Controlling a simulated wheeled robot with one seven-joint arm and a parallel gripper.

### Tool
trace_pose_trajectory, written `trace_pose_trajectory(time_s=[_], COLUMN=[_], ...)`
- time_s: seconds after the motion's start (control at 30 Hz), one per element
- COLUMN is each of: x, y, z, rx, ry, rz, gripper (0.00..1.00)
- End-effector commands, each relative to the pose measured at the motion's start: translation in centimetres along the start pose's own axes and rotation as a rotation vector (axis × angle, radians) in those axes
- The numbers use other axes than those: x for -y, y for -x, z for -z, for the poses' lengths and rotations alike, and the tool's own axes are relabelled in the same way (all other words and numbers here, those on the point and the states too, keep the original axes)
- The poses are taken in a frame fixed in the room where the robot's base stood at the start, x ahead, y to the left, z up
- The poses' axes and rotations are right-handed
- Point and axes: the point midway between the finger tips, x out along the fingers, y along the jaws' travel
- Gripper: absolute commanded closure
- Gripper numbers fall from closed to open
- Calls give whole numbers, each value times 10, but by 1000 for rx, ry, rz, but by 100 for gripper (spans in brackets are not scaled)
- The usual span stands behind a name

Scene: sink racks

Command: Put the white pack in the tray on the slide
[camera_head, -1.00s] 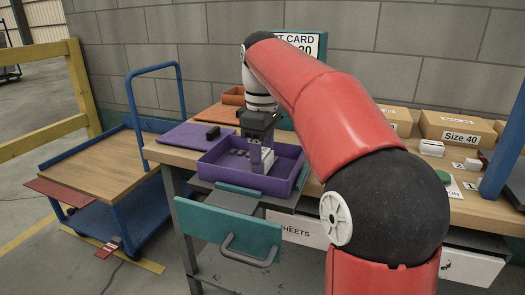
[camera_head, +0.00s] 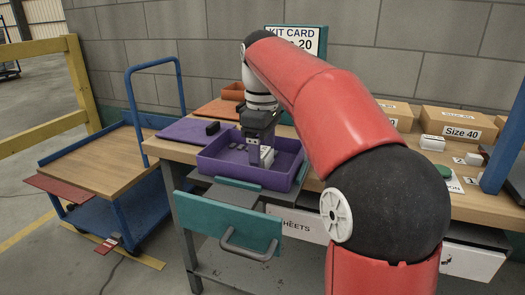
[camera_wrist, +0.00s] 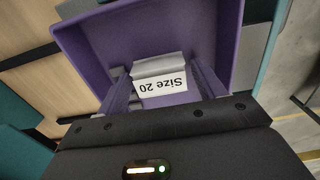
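The white pack (camera_head: 267,157), labelled "Size 20", is inside the purple tray (camera_head: 232,175). In the wrist view the pack (camera_wrist: 160,78) lies between my two fingers, with a narrow gap on each side. My gripper (camera_head: 254,160) points down into the tray and is open around the pack. The fingers also show in the wrist view (camera_wrist: 162,88). The tray stands at the front edge of the workbench, above a teal drawer front with a handle (camera_head: 235,225). My fingers partly hide the pack in the head view.
Cardboard boxes (camera_head: 458,131) and white packs stand on the right. A blue cart (camera_head: 105,165) is at left.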

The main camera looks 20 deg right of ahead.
Motion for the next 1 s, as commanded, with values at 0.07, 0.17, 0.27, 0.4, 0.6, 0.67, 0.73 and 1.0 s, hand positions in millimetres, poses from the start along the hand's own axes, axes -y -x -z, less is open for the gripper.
trace_pose_trajectory(time_s=[0.07, 0.17, 0.27, 0.4, 0.6, 0.67, 0.73, 1.0], x=[0, 0, 0, 0, -1, -1, 0, 0], y=[0, 0, 0, 4, 35, 46, 58, 78], z=[0, 0, 0, 0, 1, 1, 1, 0], rx=[0, 0, 0, -1, -2, -2, -1, 0], ry=[0, 0, 0, 0, 0, 1, 1, 0], rz=[0, 0, 0, -1, -2, -1, -1, -1], gripper=[21, 19, 19, 19, 19, 19, 19, 19])
